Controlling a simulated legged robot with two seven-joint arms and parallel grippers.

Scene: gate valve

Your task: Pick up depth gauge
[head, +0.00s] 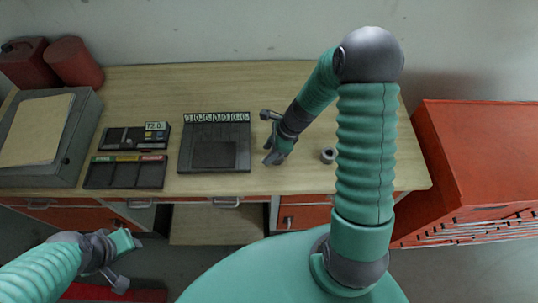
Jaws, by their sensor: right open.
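I cannot make out the depth gauge for certain. A small grey round part (328,156) stands on the workbench right of my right gripper, and a dark tray with a small display (155,127) lies to the left. My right gripper (271,159) is open, with its fingers pointing down over the wooden top near the front edge. Nothing shows between its fingers. My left gripper (134,241) is low in front of the bench, away from the objects on top; its finger opening is too small to tell.
The wooden workbench (290,83) holds a dark tray with numbered slots (214,160), a label-coded tray (125,173) and a grey case (83,130) at left. Red canisters (75,62) stand at the back left. A red cabinet (475,150) stands at right. The bench's back middle is clear.

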